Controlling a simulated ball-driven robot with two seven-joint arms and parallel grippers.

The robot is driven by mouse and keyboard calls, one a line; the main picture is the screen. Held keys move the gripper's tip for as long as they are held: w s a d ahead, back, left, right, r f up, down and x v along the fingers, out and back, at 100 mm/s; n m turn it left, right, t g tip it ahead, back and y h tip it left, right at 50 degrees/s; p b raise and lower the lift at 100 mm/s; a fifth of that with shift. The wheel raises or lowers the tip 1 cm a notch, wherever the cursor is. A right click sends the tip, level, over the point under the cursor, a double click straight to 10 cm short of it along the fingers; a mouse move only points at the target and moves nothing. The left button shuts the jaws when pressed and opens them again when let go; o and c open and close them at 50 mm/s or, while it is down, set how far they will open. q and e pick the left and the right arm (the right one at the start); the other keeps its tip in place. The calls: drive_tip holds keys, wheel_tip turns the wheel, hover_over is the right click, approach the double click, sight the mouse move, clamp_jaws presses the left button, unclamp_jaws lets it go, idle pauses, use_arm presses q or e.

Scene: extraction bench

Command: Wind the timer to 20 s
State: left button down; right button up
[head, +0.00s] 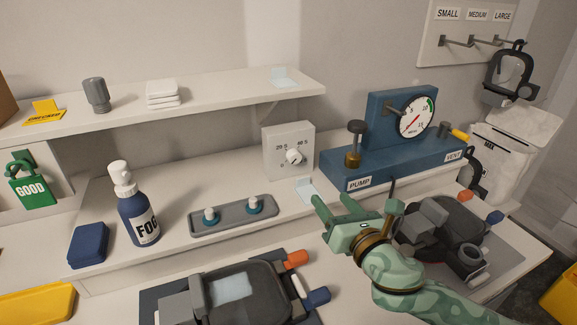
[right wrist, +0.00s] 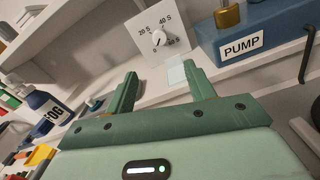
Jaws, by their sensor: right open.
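The timer is a white box (head: 273,148) with a round white knob (head: 294,157), standing against the wall at the back of the bench. Its face carries 20 S and 40 S marks above the knob. A dark pointer line on the knob seems to slant to the lower left in the right wrist view (right wrist: 158,39), but it is too small to read surely. My right gripper (head: 333,203) is open and empty, in front of the timer, below and to the right of it, apart from the knob. Its two fingers (right wrist: 159,76) point toward the timer. My left gripper is out of view.
A blue pump unit (head: 375,160) with a gauge stands right of the timer. A grey tray (head: 235,222) with two small fittings lies in front left. A fog bottle (head: 143,220) stands further left. A shelf (head: 215,97) overhangs at the upper left.

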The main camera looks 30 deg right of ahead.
drive_tip(key=b, duration=0.3)
approach(296, 158)
drive_tip(key=shift+n, duration=0.3)
drive_tip(key=w, duration=0.8)
drive_tip(key=shift+d+f, duration=0.1)
drive_tip(key=shift+d, duration=0.2)
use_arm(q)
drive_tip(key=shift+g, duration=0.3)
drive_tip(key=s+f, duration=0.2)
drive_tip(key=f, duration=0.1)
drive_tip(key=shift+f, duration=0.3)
use_arm(e)
drive_tip(key=c, duration=1)
